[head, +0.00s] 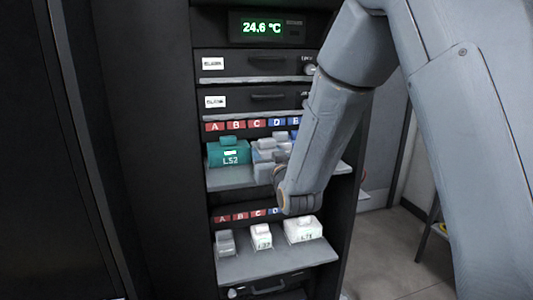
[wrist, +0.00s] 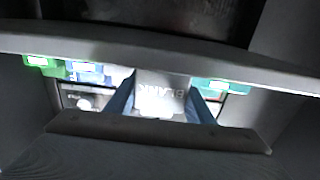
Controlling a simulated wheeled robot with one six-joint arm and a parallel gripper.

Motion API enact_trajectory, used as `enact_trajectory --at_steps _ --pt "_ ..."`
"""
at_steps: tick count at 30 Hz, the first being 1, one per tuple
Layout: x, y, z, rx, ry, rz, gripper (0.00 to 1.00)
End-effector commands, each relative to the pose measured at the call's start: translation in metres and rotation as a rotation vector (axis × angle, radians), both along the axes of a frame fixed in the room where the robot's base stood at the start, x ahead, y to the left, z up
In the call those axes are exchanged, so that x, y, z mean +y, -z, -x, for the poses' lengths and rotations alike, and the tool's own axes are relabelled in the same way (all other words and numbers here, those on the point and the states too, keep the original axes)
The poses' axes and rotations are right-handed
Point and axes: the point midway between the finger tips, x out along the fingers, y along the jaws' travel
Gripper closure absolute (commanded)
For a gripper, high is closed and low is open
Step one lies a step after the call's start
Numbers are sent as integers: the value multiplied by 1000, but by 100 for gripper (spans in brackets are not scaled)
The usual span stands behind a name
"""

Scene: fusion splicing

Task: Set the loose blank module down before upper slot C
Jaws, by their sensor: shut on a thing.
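The loose blank module (wrist: 160,92) is light grey, with "BLANK" lettering that reads inverted in the wrist view. My gripper (wrist: 163,104) is shut on it, one bluish finger on each side. In the head view my forearm and wrist stand in front of the right part of the upper shelf (head: 232,181) and hide much of it. The red C label (head: 257,125) of the upper row shows above that shelf. Pale grey blocks (head: 265,157) sit below it, partly hidden; I cannot tell whether the held module is among them.
A teal module (head: 229,153) marked LS2 stands on the upper shelf under A and B. The lower shelf (head: 262,266) holds a grey module (head: 225,243) and white modules (head: 303,230). Two shut drawers (head: 255,65) lie above. Clear floor (head: 410,260) shows at right.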

Motion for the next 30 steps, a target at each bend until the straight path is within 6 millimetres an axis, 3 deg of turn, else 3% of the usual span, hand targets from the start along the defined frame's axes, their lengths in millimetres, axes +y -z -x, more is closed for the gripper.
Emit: enact_trajectory --at_steps 13,14,17,30 --pt "0 7 0 -1 -1 0 76" --pt "0 6 0 -1 -1 0 48" --pt "0 6 0 -1 -1 0 33" --pt "-1 2 4 -1 -1 0 33"
